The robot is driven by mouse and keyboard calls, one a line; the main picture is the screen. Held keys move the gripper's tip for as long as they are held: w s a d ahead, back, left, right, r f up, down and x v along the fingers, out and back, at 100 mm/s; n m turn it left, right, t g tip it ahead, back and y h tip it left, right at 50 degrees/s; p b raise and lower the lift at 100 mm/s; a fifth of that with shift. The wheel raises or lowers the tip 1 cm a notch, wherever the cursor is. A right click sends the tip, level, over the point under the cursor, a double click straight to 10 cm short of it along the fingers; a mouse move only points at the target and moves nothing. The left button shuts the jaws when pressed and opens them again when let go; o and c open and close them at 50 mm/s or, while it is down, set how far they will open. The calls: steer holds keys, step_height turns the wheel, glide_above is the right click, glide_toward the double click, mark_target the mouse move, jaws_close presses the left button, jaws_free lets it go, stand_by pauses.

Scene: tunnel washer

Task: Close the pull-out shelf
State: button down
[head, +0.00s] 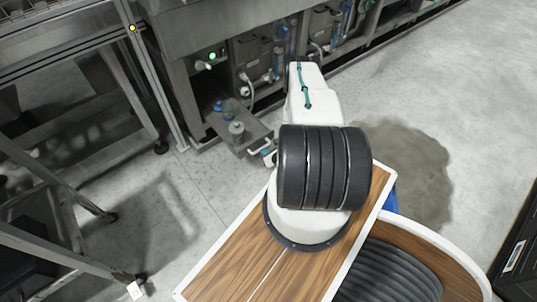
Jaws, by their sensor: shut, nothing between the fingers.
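The pull-out shelf (256,131) sticks out from the lower front of the steel washer, left of my arm. It is a dark flat tray with a pale handle (260,146) at its front end. A few small bottles (236,128) stand on it. My gripper (269,156) shows only as a small white and teal part beside the black bellows of my arm, close to the shelf's front end. It is shut and empty. Most of it is hidden behind the arm, and I cannot tell whether it touches the handle.
The washer (215,30) runs along the back, with a green light and hoses. Steel frames with legs (60,190) stand at left. A wet patch (405,170) lies on the floor at right. A black case (517,250) stands at far right.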

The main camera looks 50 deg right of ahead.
mark_target(253, 144)
steer(key=x, duration=0.4)
steer(key=r+x, duration=0.1)
steer(key=x, duration=0.1)
steer(key=shift+w+r, duration=0.1)
steer(key=shift+w, duration=0.25)
steer(key=shift+w+d, duration=0.15)
steer(key=shift+w, duration=0.5)
